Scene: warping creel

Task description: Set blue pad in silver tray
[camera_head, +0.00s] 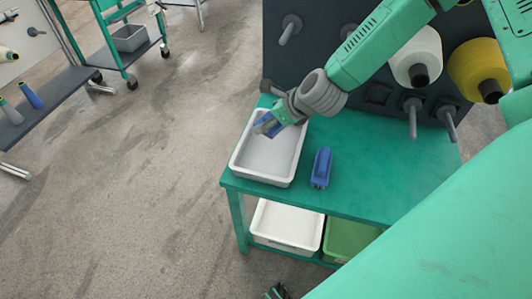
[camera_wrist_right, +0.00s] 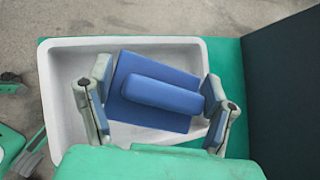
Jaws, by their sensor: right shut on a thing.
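The blue pad (camera_wrist_right: 155,90), a flat plate with a raised rounded block on top, is between the fingers of my right gripper (camera_wrist_right: 158,98), which is shut on it. In the head view the pad (camera_head: 262,121) shows partly under my right gripper (camera_head: 268,123). The pad is over the far part of the silver tray (camera_head: 235,163), a pale shallow box on the green table. In the wrist view it lies within the outline of the tray (camera_wrist_right: 60,105); I cannot tell whether it touches the bottom. Part of my left gripper (camera_head: 277,292) shows at the bottom edge, its jaws unclear.
A blue object (camera_head: 321,168) stands on the green table (camera_head: 365,178) right of the tray. A dark panel (camera_head: 320,50) with pegs and white and yellow spools (camera_head: 477,70) rises behind. A white bin (camera_head: 287,225) and a green bin (camera_head: 345,240) are below.

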